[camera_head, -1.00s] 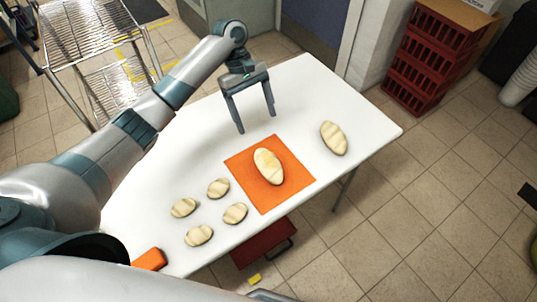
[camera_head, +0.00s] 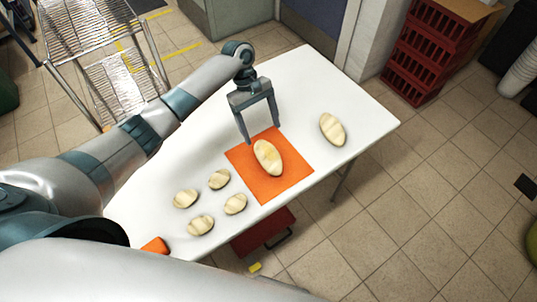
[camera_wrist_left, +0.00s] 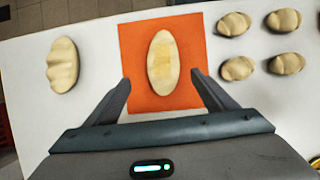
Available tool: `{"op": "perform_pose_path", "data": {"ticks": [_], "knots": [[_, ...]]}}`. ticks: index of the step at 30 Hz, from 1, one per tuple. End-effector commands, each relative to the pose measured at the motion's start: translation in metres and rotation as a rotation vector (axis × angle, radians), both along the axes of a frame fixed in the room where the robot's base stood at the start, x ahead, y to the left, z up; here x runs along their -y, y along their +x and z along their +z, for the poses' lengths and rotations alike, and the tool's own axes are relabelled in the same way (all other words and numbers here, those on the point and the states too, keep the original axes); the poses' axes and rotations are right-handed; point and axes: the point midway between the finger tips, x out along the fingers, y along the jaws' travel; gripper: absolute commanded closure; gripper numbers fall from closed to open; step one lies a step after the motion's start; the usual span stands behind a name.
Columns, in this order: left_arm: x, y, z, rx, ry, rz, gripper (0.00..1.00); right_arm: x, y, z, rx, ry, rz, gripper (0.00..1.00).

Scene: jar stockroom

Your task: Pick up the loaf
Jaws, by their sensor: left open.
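A large oval loaf (camera_head: 268,158) lies on an orange mat (camera_head: 293,183) on the white table. A second large loaf (camera_head: 332,129) lies on the bare table to the right of the mat. In the left wrist view the loaf on the mat (camera_wrist_left: 162,62) lies ahead of and between my finger lines, and the other loaf (camera_wrist_left: 62,65) is at the left. My left gripper (camera_head: 263,133) is open and empty, with its fingertips beside the far edge of the mat, short of the loaf. My right gripper does not show.
Several small rolls (camera_head: 219,180) lie on the table (camera_head: 330,85) left of the mat. An orange object (camera_head: 155,245) sits at the near table edge. Red crates (camera_head: 425,60) stand on the floor at the upper right, and a metal rack (camera_head: 95,35) at the upper left.

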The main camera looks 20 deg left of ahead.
Motion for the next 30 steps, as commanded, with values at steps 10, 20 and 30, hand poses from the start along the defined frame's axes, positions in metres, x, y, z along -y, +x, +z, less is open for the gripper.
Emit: {"op": "perform_pose_path", "data": {"ticks": [10, 20, 30], "knots": [[0.014, -0.010, -0.042, -0.001, -0.001, 0.000, 0.22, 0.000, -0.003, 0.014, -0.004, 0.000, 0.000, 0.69], [0.016, -0.011, -0.046, 0.000, 0.000, -0.001, 0.22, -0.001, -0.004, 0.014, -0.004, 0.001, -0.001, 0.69], [0.019, -0.020, -0.062, -0.003, 0.000, 0.000, 0.22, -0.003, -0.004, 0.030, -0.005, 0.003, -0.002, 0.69]]}}
